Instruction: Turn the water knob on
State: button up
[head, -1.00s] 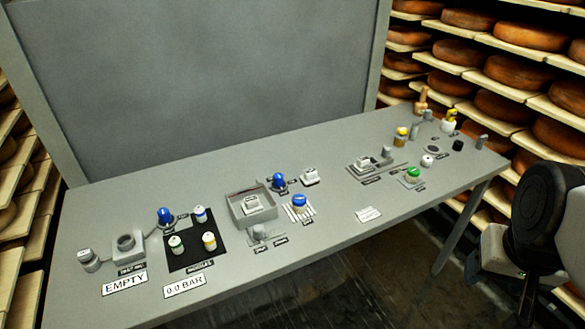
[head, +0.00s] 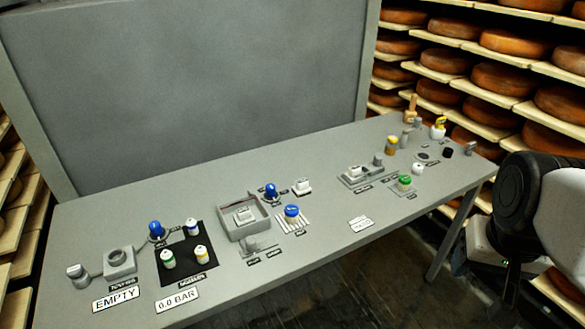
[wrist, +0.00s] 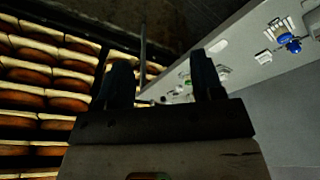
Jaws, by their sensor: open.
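Several blue knobs stand on the long grey table. One blue knob (head: 155,230) is at the left beside a grey block. A second blue knob (head: 271,190) is behind the small open box. A third, wide blue knob (head: 292,211) sits on a striped plate. Their labels are too small to read, so I cannot tell which is the water knob. In the wrist view my gripper (wrist: 160,74) is open and empty, with two dark fingers apart. It is off the table's right end, far from the blue knobs, touching nothing.
The grey table (head: 330,262) carries small caps, a green knob (head: 404,182), an open box (head: 243,232) and a black mat (head: 176,272). A tall grey panel (head: 200,90) stands behind. Cheese shelves (head: 480,75) rise at the right. The table's front middle is mostly clear.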

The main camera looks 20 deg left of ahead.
jog(key=w+a+r, duration=0.1)
jog(key=w+a, duration=0.7)
jog(key=w, duration=0.6)
jog(key=m+g, duration=0.2)
jog(key=g, duration=0.1)
send_over(270, 186)
jog(key=f, duration=1.8)
jog(key=shift+d+f, duration=0.3)
jog(key=shift+d, duration=0.05)
jog(key=shift+w+a+f, duration=0.1)
jog(key=shift+a+f, duration=0.1)
jog(key=shift+a, duration=0.1)
jog(key=shift+f, duration=0.15)
jog(key=shift+f, duration=3.75)
jog(key=c, duration=0.9)
